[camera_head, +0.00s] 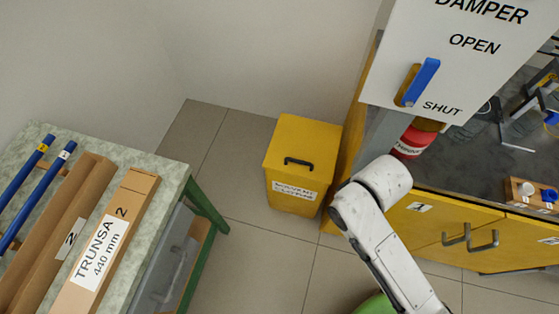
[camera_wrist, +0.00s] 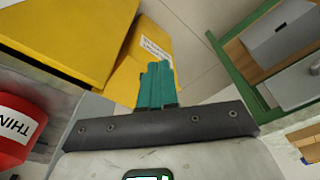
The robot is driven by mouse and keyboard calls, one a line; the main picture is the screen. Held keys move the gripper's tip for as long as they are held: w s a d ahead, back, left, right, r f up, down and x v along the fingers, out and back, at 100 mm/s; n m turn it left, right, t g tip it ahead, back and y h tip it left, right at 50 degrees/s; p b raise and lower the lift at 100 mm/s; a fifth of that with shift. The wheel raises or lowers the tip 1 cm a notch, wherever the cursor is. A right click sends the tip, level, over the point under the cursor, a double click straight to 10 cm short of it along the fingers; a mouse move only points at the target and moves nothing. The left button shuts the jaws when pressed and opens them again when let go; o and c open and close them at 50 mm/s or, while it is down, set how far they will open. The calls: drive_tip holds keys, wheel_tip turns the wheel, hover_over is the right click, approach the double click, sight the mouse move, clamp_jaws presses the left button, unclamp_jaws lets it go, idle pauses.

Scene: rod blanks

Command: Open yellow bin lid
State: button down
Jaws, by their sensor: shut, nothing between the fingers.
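The yellow bin (camera_head: 292,165) stands on the floor between the table and the cabinet in the head view. Its lid (camera_head: 305,139) is down and has a black handle (camera_head: 298,161). A white label (camera_head: 294,190) is on the bin's front. In the wrist view, part of the yellow bin (camera_wrist: 130,80) with its label shows beyond my gripper (camera_wrist: 158,66). The teal fingers are together and empty. They overlap the bin in that picture, and I cannot tell the distance. The lid handle is not visible there. My gripper is out of sight in the head view.
A yellow cabinet (camera_head: 405,235) with a dark top and handles stands to the right of the bin. A damper board (camera_head: 440,60) with a blue lever is above it. A table (camera_head: 160,180) with boxes and blue rods is at left. Floor (camera_head: 240,240) before the bin is clear.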

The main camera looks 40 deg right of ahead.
drive_tip(key=w+d+f+n+t+h+b, duration=0.1)
drive_tip(key=w+f+b, duration=0.2)
drive_tip(key=f+b, duration=0.9)
drive_tip(key=w+d+f+n+t+h+b, duration=0.15)
drive_tip(key=w+f+b, duration=0.25)
drive_tip(key=f+b, duration=0.85)
drive_tip(key=w+d+f+n+h+b, duration=0.1)
drive_tip(key=w+f+b, duration=0.2)
drive_tip(key=f+b, duration=0.95)
drive_tip(key=n+t+h+b, duration=0.4)
drive_tip(key=n+t+h, duration=0.65)
drive_tip(key=n, duration=1.15)
approach(284, 172)
drive_tip(key=w+d+r+g, duration=0.1)
drive_tip(key=w+d, duration=0.1)
drive_tip(key=w+d+r+h, duration=0.1)
drive_tip(key=w+d, duration=0.1)
drive_tip(key=w+d+r+g+h, duration=0.1)
drive_tip(key=w+d+r, duration=0.1)
drive_tip(key=w+d, duration=0.1)
drive_tip(key=shift+g, duration=0.3)
